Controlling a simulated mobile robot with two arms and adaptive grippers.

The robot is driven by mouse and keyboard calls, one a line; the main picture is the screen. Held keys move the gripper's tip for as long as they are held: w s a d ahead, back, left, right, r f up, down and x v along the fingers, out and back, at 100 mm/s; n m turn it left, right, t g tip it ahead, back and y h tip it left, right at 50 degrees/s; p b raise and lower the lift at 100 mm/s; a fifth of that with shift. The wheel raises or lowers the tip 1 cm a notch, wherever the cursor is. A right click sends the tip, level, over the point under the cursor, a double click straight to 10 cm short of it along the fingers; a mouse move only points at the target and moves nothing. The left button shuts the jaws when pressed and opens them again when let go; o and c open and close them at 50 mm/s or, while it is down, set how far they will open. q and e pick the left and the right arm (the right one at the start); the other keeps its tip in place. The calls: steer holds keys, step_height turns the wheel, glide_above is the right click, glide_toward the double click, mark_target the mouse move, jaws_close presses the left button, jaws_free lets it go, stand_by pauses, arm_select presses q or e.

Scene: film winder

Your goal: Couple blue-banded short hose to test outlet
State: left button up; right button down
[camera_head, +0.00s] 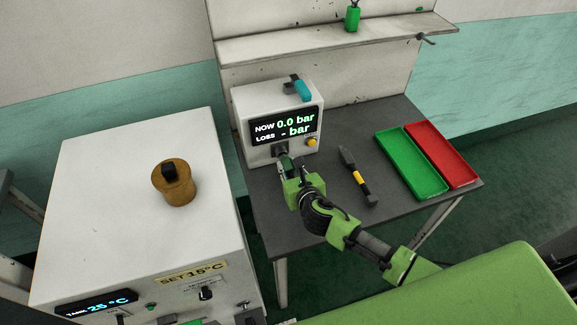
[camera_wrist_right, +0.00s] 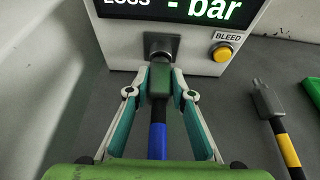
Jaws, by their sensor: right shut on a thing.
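The test unit (camera_head: 262,133) stands on the bench, its display reading "NOW 0.0 bar" and "LOSS - bar". Its test outlet (camera_wrist_right: 161,46) is a dark square fitting low on the front, left of the yellow bleed button (camera_wrist_right: 222,52). My right gripper (camera_head: 290,169) is in front of the outlet. In the right wrist view its fingers (camera_wrist_right: 160,82) are shut on the grey-green end of the blue-banded short hose (camera_wrist_right: 157,140). The hose end points at the outlet and appears to meet it; I cannot tell whether it is seated. My left gripper is not identifiable.
A yellow-banded hose (camera_head: 355,176) lies on the bench right of my gripper. Green (camera_head: 431,191) and red (camera_head: 460,182) trays lie farther right. A teal-handled lever (camera_head: 303,91) tops the test unit. A white cabinet (camera_head: 110,170) with a brown cap (camera_head: 178,190) stands left.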

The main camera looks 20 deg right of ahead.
steer(key=shift+w+p, duration=0.2)
steer(key=shift+p, duration=0.15)
steer(key=c, duration=1.7)
jaws_free()
steer(key=v, duration=1.2)
